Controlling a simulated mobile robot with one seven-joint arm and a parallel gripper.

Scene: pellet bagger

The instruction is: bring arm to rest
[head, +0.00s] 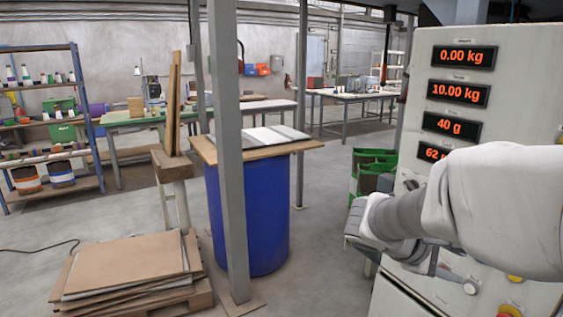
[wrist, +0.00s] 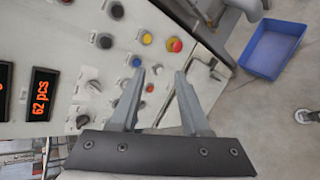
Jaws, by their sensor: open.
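My arm reaches in from the right in the head view, in front of the control panel (head: 455,75). My gripper is mostly hidden there behind my own wrist. In the wrist view my gripper (wrist: 166,76) is open, with nothing between its two fingers. The fingers point toward the panel (wrist: 75,55), over its knobs and buttons. I cannot tell whether the fingertips touch it. Near them are a blue button (wrist: 136,61), a yellow button (wrist: 146,38) and a red button on yellow (wrist: 174,45).
Displays on the panel read 0.00 kg (head: 464,57), 10.00 kg (head: 459,93) and 40 g (head: 451,126). A blue bin (wrist: 272,48) stands on the floor beside the panel. A blue barrel (head: 255,215), a grey post (head: 227,150) and stacked boards (head: 125,262) stand left.

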